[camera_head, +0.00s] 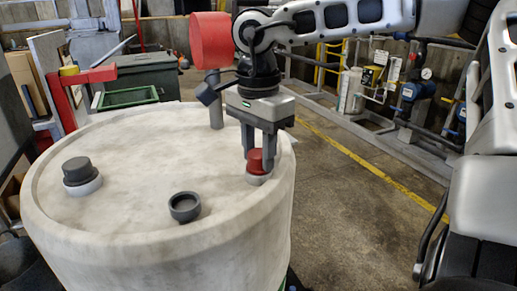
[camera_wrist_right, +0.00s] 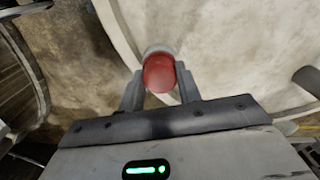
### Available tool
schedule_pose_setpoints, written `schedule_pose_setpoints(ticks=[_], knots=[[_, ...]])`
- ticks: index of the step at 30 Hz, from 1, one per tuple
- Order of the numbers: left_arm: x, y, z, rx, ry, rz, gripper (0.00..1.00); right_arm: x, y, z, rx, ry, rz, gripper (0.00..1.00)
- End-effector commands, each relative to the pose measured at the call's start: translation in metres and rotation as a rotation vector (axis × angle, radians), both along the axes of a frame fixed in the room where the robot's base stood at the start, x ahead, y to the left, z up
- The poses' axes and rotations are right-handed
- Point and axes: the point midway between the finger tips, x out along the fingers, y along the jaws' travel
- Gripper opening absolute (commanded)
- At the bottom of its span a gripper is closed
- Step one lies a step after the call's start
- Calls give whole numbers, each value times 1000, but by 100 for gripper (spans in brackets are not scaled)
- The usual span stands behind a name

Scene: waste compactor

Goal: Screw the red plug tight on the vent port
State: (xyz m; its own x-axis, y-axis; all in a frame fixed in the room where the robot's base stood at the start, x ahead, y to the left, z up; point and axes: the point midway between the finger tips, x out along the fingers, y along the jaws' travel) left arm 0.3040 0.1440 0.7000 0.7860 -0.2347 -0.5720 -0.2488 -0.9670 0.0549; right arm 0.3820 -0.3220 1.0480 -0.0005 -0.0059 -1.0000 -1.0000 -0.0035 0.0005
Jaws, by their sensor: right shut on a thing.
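The red plug (camera_head: 255,160) sits on the pale vent port (camera_head: 258,179) near the right edge of the drum top. My right gripper (camera_head: 259,165) points down over it and is shut on the plug, one finger on each side. In the right wrist view the red plug (camera_wrist_right: 159,73) lies between the two fingertips (camera_wrist_right: 160,80), with the pale port rim (camera_wrist_right: 158,49) just beyond it. The plug looks upright. Whether it is fully seated I cannot tell. My left gripper is not in view.
The drum top (camera_head: 130,200) also bears a dark capped port (camera_head: 78,170), a dark open ring (camera_head: 184,207) and a grey post (camera_head: 214,112). A red lever (camera_head: 85,77) stands at the left. Pipes and gauges (camera_head: 405,90) line the right wall, with open floor (camera_head: 350,190) between.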

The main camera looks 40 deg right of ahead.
Motion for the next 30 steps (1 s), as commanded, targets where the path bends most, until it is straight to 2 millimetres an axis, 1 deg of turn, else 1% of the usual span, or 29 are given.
schedule_pose_setpoints(ticks=[1,4,6,9,12,20,23,27,30], knots=[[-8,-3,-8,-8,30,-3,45,0,0,0,-1,-1,-15,7],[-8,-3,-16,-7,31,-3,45,1,0,-2,-2,-4,-118,7],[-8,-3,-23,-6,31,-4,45,1,0,-3,-2,-3,-224,7],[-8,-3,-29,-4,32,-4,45,1,0,-2,-2,-4,-358,7],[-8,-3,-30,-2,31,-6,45,0,0,-1,-1,-3,-437,7],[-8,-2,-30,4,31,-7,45,0,0,0,0,-2,-452,7],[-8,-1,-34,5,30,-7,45,1,0,-2,0,-3,-497,7],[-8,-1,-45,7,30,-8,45,1,0,-4,-1,-4,-703,7],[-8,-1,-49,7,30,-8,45,1,0,-2,0,-4,-835,7]])
